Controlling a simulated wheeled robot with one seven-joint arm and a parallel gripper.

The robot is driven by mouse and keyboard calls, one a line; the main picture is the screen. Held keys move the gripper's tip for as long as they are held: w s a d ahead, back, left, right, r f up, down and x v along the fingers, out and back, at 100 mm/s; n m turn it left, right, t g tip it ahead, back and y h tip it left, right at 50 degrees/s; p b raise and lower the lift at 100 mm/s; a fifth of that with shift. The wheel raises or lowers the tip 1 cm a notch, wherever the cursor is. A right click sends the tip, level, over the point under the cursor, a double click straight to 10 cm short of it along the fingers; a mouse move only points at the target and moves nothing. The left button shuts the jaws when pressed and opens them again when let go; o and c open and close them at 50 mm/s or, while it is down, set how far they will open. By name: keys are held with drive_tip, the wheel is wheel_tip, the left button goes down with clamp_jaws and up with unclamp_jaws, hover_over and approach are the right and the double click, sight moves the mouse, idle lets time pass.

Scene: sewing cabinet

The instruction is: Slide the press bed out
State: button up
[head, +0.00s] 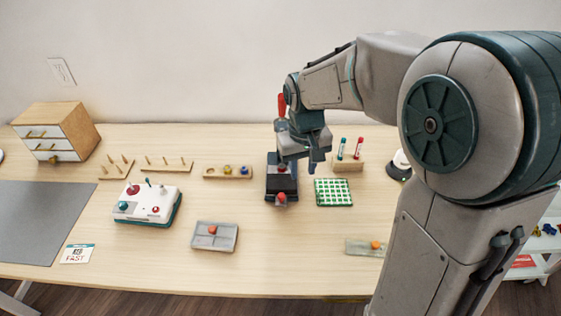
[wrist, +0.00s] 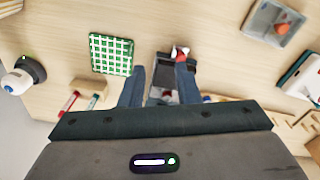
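The press (head: 273,187) is a dark block on the table, partly hidden behind my gripper. A red knob (head: 281,197) sits at its front edge, and an upright red handle (head: 282,104) rises behind my gripper. In the wrist view the dark press (wrist: 162,76) shows between my fingers, with the red knob (wrist: 180,52) close to the tip of the right finger. I cannot tell whether they touch. My gripper (head: 299,163) points down over the press with its fingers apart; its spread fingers also show in the wrist view (wrist: 158,72).
A green-and-white grid (head: 333,192) lies right of the press, before a wooden rack with tubes (head: 348,163). A wooden block with spools (head: 228,172) stands left. A grey tray (head: 214,237) lies front left. The table directly before the press is clear.

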drive_tip(key=n+p, duration=0.1)
drive_tip(key=p, duration=0.1)
hover_over(281, 195)
drive_tip(key=f, duration=0.1)
drive_tip(key=shift+g, duration=0.3)
wheel_tip(281, 195, down, 14)
drive_tip(key=shift+r, duration=0.1)
